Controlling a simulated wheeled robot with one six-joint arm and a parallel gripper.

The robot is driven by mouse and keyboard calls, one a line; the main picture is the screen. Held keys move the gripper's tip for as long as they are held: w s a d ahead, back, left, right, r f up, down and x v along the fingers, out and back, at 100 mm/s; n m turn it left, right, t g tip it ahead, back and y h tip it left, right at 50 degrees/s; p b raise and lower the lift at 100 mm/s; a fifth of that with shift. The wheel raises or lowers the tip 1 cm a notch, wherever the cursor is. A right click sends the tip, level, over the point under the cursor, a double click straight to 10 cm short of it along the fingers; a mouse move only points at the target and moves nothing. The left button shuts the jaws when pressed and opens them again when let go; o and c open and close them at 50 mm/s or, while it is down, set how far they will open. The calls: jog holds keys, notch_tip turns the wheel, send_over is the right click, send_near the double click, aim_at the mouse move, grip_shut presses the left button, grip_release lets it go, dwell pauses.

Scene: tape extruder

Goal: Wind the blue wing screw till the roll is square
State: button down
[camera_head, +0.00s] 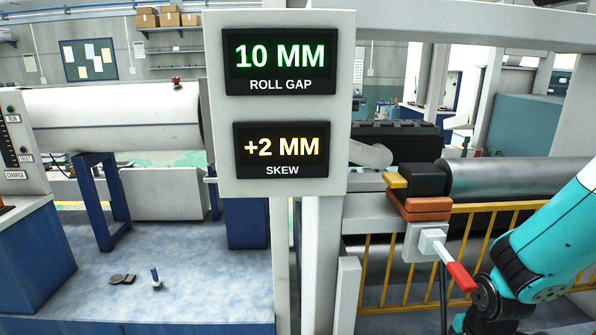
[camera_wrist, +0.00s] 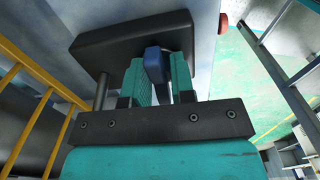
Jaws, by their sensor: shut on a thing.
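The blue wing screw (camera_wrist: 154,65) shows in the wrist view, between the two teal fingers of my gripper (camera_wrist: 157,84). My gripper is shut on it; the fingers hide its lower part. A dark block (camera_wrist: 105,52) lies just behind the screw. In the head view, the grey roll (camera_head: 525,175) lies at the right, its near end at a black bearing block (camera_head: 422,180). The display panel (camera_head: 225,180) reads roll gap 10 MM in green and skew +2 MM in amber. My gripper and the screw cannot be made out in the head view.
A red-handled lever (camera_head: 461,277) stands out from a white box below the orange blocks (camera_head: 428,208), close to my arm. A yellow railing (camera_head: 405,290) runs below the roll. In the wrist view a yellow rail (camera_wrist: 45,70) is at the left and green floor at the right.

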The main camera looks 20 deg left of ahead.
jog(key=shift+n, duration=0.4)
jog(key=n+p, duration=0.1)
jog(key=n, duration=0.3)
jog(key=shift+n, duration=0.4)
jog(key=shift+r+n, duration=0.1)
jog(key=shift+n, duration=0.7)
jog(key=n, duration=0.3)
jog(key=shift+p, duration=0.35)
jog(key=shift+n, duration=0.3)
jog(key=n, duration=0.4)
jog(key=shift+p, duration=0.35)
